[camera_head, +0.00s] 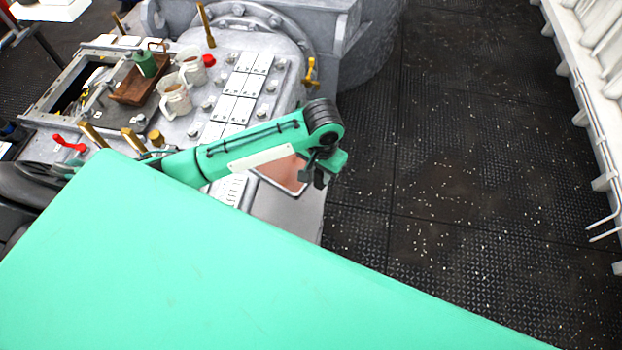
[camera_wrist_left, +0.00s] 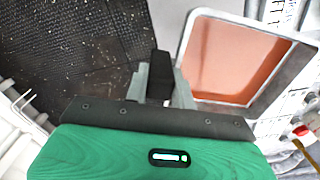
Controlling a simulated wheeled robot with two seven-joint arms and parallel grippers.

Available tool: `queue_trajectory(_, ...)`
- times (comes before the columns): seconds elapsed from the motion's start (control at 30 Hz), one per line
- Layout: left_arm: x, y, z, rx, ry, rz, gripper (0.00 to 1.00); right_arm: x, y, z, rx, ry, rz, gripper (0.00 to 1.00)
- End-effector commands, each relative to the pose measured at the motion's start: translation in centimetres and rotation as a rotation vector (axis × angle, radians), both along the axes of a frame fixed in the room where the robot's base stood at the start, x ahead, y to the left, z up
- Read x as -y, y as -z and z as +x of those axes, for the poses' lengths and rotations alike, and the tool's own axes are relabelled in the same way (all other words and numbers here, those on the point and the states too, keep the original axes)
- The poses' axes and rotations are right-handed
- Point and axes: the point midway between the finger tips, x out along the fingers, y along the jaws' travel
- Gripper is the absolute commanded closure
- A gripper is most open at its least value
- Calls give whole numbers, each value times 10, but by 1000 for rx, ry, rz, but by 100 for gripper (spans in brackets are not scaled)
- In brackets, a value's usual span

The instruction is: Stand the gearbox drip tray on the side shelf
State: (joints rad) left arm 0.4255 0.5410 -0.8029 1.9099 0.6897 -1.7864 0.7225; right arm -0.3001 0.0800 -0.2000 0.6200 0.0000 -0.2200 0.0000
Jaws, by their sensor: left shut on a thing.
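The drip tray is a shallow tray with a pale rim and an orange-brown inside. In the head view it (camera_head: 284,174) is partly hidden behind my left forearm; the left wrist view shows it (camera_wrist_left: 235,62) larger. My left gripper (camera_head: 322,180) points down at the tray's right side. In the left wrist view its fingers (camera_wrist_left: 160,82) are shut at the tray's near corner, on its rim. The exact grip is partly hidden. I cannot pick out the side shelf with certainty. My right gripper is not in view.
Grey machinery at the left carries two mugs (camera_head: 175,97), a wooden tray (camera_head: 130,90) with a green can (camera_head: 145,64), brass handles and a red lever (camera_head: 68,144). A dark studded floor (camera_head: 450,170) lies open at the right. A white ribbed wall (camera_head: 592,80) bounds it.

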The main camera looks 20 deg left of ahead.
Motion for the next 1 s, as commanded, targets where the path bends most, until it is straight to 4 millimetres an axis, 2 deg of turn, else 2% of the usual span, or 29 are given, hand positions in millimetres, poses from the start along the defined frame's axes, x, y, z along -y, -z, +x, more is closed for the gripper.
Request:
queue_trajectory(0.2,0,57,-1,-3,-1,2,100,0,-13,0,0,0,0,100)
queue_trajectory(0.4,0,99,0,-1,0,1,100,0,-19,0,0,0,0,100)
queue_trajectory(0.63,0,120,0,0,0,0,100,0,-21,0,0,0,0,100)
queue_trajectory(0.83,0,145,0,1,0,1,100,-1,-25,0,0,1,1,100)
queue_trajectory(1.0,0,151,0,3,1,0,100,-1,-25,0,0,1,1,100)
